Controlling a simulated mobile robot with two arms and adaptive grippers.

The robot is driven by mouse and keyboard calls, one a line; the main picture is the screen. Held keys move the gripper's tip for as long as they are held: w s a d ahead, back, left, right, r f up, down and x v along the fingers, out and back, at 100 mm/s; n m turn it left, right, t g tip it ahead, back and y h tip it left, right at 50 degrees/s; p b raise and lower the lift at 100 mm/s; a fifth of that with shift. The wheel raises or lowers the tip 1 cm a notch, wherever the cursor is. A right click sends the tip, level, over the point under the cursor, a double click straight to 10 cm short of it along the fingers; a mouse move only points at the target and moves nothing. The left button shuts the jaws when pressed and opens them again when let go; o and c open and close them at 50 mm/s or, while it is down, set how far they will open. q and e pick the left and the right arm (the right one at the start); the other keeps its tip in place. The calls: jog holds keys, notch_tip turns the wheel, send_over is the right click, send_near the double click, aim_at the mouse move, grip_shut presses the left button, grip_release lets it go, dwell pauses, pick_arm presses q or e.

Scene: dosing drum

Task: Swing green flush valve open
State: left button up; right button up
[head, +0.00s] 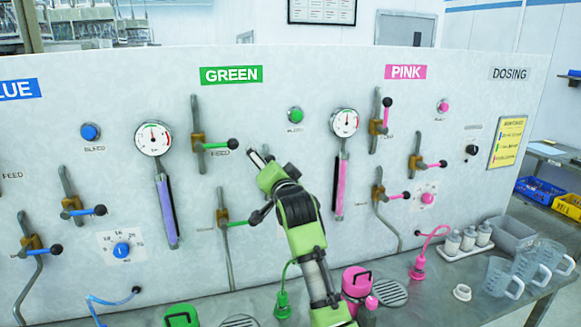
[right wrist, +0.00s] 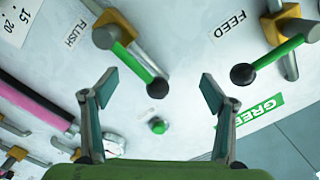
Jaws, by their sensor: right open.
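The green flush valve (head: 222,216) is on the panel under the green feed valve in the head view. Its green lever (head: 238,223) points right, and its knob end is hard to separate from my gripper there. In the right wrist view the flush lever (right wrist: 128,60) ends in a black knob (right wrist: 157,88), which appears between my fingertips. My right gripper (head: 254,186) is open and empty in front of the panel, just right of the lever. In the right wrist view its fingers (right wrist: 160,87) are spread. Whether they touch the knob cannot be told. My left gripper is not in view.
The green feed valve's knob (head: 232,143) is close above my right gripper. A gauge (head: 345,122) and pink tube (head: 341,188) are to its right. A pink container (head: 356,281), a drain grate (head: 390,293) and clear jugs (head: 502,278) stand on the bench below.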

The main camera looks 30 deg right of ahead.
jog(key=p+v, duration=0.2)
jog(key=v, duration=0.6)
jog(key=shift+s+r, duration=0.15)
jog(key=shift+s, duration=0.15)
